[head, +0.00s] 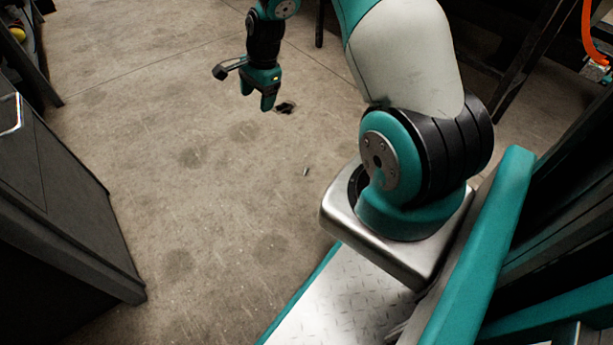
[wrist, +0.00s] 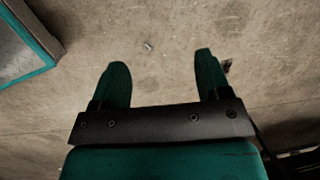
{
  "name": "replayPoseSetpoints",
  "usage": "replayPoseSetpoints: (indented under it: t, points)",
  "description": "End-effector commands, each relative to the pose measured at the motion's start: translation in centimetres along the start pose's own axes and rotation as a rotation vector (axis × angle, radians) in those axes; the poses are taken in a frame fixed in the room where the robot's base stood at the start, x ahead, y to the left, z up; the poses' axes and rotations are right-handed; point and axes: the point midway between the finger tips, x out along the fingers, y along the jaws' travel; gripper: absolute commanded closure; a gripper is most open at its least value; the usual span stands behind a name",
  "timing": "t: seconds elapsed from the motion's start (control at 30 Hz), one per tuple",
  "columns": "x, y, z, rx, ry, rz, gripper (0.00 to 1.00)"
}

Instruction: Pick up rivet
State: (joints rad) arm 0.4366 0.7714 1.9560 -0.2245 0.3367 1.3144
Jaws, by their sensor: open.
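The rivet (head: 306,171) is a tiny, light metallic piece lying on the concrete floor, near the middle of the head view and left of my base. In the wrist view the rivet (wrist: 148,45) lies on the floor beyond the fingertips, between the lines of the two fingers. My gripper (head: 257,100) hangs above the floor, pointing down, up and to the left of the rivet in the head view. In the wrist view my gripper (wrist: 160,68) has its teal fingers wide apart with nothing between them.
A dark cabinet (head: 60,200) stands at the left. A dark mark or small object (head: 285,107) is on the floor beside my gripper. Dark frame legs (head: 520,70) and an orange cable (head: 590,30) are at the upper right. The floor around the rivet is clear.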

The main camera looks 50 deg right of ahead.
Motion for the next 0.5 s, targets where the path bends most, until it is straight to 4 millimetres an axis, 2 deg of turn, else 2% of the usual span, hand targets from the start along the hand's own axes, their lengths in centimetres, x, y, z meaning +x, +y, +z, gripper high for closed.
replayPoseSetpoints:
  t: [0.03,0.1,0.2,0.33,0.5]
  points:
    - [4.2,1.0,-4.1,0.173,0.017,0.010,0.30]
    - [8.0,2.4,-8.7,0.395,0.046,0.005,0.30]
    - [12.4,4.7,-13.5,0.644,0.078,0.000,0.30]
    - [15.8,7.1,-16.9,0.843,0.104,-0.010,0.30]
    - [18.6,8.2,-18.3,0.924,0.116,-0.013,0.30]
